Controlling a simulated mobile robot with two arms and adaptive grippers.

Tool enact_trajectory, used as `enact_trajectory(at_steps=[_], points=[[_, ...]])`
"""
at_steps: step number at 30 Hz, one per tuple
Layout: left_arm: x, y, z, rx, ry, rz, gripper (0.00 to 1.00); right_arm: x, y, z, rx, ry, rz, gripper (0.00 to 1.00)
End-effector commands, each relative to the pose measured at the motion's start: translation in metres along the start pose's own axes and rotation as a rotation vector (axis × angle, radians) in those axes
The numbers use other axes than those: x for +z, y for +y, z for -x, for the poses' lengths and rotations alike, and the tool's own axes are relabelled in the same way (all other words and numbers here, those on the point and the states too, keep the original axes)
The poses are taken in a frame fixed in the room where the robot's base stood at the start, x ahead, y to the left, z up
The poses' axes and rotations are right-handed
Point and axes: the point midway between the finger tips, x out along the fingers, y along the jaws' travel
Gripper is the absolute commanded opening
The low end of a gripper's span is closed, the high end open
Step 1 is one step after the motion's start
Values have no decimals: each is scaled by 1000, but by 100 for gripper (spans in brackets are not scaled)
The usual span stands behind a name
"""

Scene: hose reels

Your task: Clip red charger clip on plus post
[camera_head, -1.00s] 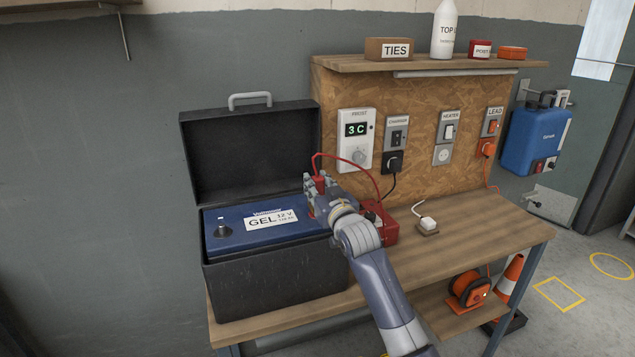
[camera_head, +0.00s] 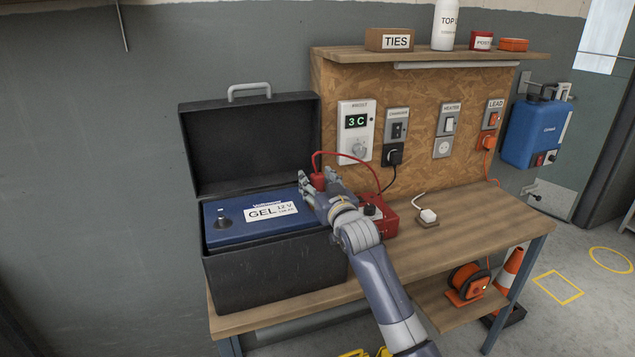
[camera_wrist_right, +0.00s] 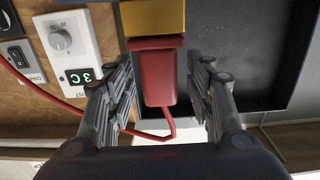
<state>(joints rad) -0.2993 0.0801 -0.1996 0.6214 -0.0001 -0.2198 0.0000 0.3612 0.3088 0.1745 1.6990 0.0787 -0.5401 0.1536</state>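The red charger clip (camera_head: 318,182) stands at the right end of the blue gel battery (camera_head: 250,226), its red cable looping to the right. My right gripper (camera_head: 317,176) is around the clip with its fingers spread. In the right wrist view the clip (camera_wrist_right: 155,78) is between the two fingers, with a visible gap on each side. A dark round post (camera_head: 222,223) shows at the battery's left. My left gripper is not in view.
The battery sits in an open black box (camera_head: 275,273) with its lid raised behind. The red charger (camera_head: 389,222) is just right of my wrist on the bench (camera_head: 470,235). A white plug-like item (camera_head: 428,216) lies further right.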

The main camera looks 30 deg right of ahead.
Motion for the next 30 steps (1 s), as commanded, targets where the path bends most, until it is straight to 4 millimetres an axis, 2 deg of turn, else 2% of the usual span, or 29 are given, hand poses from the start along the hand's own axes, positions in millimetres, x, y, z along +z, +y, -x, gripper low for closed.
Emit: enact_trajectory(at_steps=[5,10,24,30], points=[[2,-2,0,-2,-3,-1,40,1,0,1,0,-2,0,49],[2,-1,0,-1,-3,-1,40,1,0,14,0,-1,0,49],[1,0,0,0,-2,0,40,1,0,97,0,-2,0,49],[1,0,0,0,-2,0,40,1,0,116,0,-1,0,49]])
